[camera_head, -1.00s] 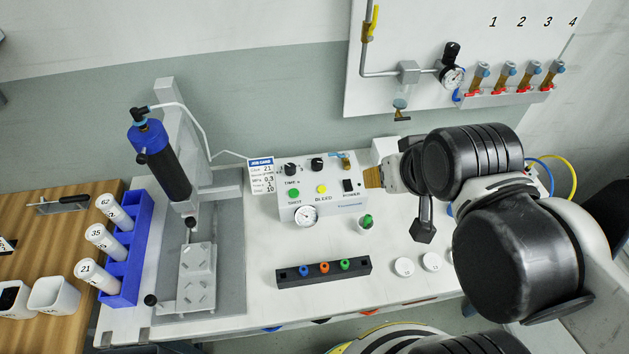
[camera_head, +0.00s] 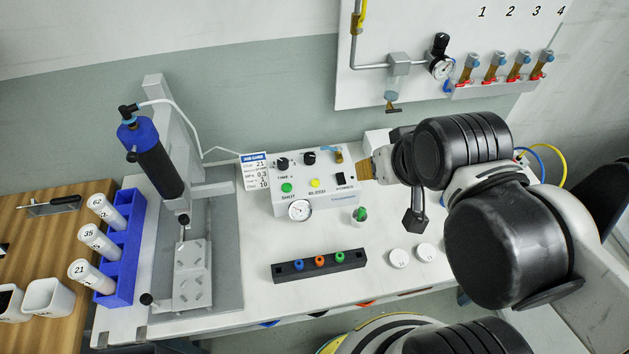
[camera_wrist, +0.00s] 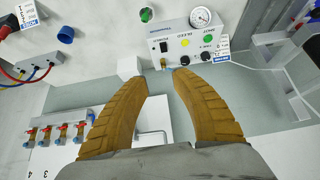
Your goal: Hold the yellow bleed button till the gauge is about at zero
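The yellow bleed button (camera_head: 315,183) is on the sloping front of the white control box (camera_head: 335,201), between a green button and a black switch. The round gauge (camera_head: 300,209) is at the box's lower left edge; its needle is too small to read. My gripper (camera_head: 366,168) is at the box's right side, apart from the button. In the wrist view, the tan fingers (camera_wrist: 158,79) are apart with nothing between them. The yellow button (camera_wrist: 185,43) and the gauge (camera_wrist: 201,17) show upside down beyond the fingertips.
Black knobs (camera_head: 309,158) and a small brass valve stand along the box's top. A black rack (camera_head: 320,266) with coloured bits lies nearer.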

